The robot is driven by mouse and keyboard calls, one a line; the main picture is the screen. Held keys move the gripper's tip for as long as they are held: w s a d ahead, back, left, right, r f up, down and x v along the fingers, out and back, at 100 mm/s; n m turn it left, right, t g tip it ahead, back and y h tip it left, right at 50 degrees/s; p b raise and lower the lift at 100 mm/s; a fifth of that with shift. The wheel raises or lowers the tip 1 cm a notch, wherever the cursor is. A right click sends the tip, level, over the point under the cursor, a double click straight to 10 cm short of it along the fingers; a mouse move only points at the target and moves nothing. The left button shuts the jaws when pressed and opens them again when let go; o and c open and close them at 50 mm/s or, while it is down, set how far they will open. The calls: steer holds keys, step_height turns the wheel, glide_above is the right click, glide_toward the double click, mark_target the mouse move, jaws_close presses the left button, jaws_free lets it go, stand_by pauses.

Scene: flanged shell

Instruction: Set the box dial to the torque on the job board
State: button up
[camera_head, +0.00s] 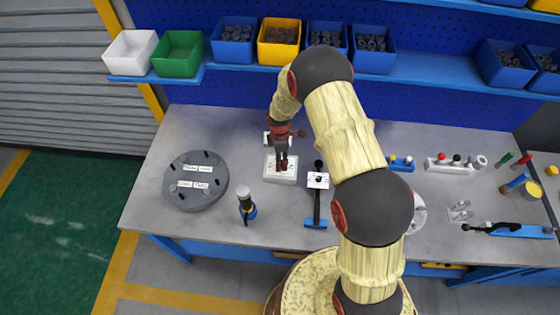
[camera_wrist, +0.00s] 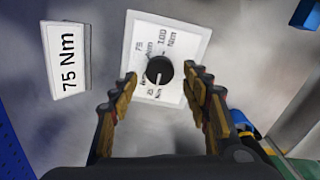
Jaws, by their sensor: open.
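The white dial box (camera_wrist: 189,43) lies under my gripper in the wrist view, with a round black knob (camera_wrist: 158,69) on its face. Its printed marks include 75 and 100 Nm; the lower ones are hard to read. A light pointer mark on the knob seems to face the lower mark, away from 75. The job board (camera_wrist: 67,60) beside the box reads 75 Nm. My gripper (camera_wrist: 160,78) is open, with one finger on each side of the knob; contact is not clear. In the head view, the box (camera_head: 272,176) sits on the bench below my gripper (camera_head: 282,163).
A grey round flanged shell (camera_head: 195,203) with labels lies to the left on the bench (camera_head: 150,215). A blue-handled tool (camera_head: 246,207) and a black-and-blue wrench-like tool (camera_head: 317,205) stand close to the box. Bins (camera_head: 180,53) line the shelf behind.

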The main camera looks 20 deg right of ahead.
steer(key=shift+f, duration=0.95)
steer(key=shift+c, duration=1.3)
steer(key=c, duration=0.9)
